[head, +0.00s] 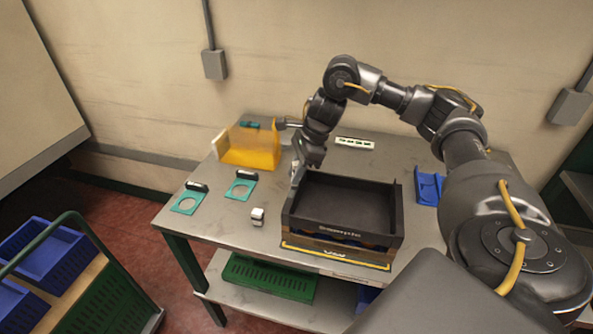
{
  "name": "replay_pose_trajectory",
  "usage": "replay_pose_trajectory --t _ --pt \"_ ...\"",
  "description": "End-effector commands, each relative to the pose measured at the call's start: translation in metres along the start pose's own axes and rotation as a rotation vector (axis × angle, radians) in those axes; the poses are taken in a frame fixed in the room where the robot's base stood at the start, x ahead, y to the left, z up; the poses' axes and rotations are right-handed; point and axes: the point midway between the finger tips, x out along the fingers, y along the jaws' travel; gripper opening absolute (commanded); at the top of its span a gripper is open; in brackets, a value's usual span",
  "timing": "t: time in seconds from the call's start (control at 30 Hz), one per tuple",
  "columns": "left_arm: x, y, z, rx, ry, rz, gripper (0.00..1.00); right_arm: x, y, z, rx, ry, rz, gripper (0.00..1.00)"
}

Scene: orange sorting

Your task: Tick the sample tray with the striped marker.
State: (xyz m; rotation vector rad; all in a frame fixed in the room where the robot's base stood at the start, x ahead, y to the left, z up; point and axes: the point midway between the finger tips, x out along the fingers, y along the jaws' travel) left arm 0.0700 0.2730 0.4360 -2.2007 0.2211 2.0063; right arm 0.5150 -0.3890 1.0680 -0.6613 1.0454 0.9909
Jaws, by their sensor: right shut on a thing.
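My right gripper (297,176) points down at the left edge of the dark box, low over the table (226,228). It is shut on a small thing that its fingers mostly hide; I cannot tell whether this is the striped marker. Two flat teal plates with round openings, one at the left (186,204) and one nearer the middle (239,188), lie on the table, each with a dark cylinder at its back edge. I cannot tell which thing is the sample tray. My left gripper is out of view.
The open dark box (341,242) fills the table's front middle. A small white block (257,216) lies left of it. A blue holder (428,188) is at the right.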

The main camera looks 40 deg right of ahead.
Motion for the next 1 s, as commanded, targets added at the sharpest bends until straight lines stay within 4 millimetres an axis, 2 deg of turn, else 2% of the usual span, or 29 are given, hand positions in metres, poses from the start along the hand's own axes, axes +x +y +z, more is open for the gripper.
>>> replay_pose_trajectory --t 1.0 --pt "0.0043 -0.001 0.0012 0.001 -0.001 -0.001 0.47 0.0054 0.0 -0.0022 0.0 0.0 0.0 0.0"
